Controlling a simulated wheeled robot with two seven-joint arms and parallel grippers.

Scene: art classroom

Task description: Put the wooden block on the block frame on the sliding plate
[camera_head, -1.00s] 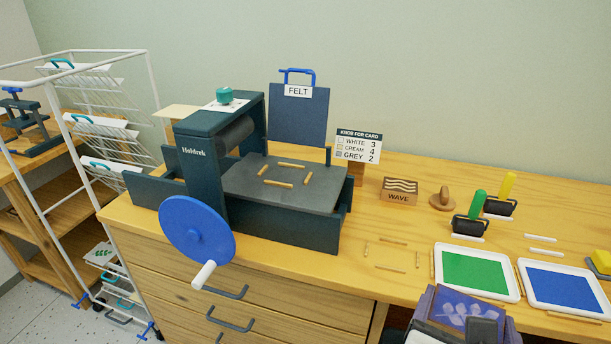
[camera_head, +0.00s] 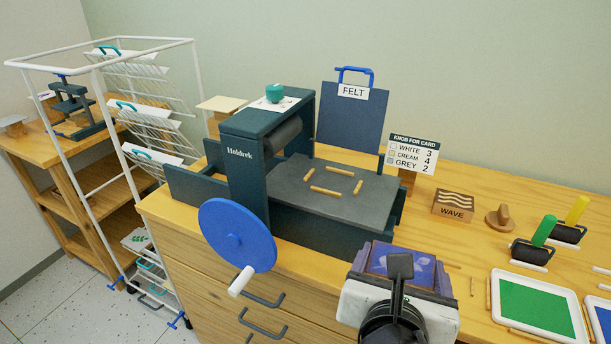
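A block (camera_head: 401,264) with a purple-blue top and a pale leaf pattern sits between the fingers of my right gripper (camera_head: 402,258), at bottom centre-right. The gripper appears shut on it; its underside is hidden. The block is in front of the press and to the right of its crank, apart from the plate. The grey sliding plate (camera_head: 374,203) lies flat on the press bed. The block frame (camera_head: 326,191), thin wooden strips around an empty rectangle, lies on the plate. My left gripper is out of view.
The press (camera_head: 240,178) has a blue crank wheel (camera_head: 236,238) and a teal knob (camera_head: 275,92). A FELT board (camera_head: 350,120) and a card sign (camera_head: 411,155) stand behind. A WAVE block (camera_head: 453,206), a wooden knob (camera_head: 499,218) and a green tray (camera_head: 535,305) are at right.

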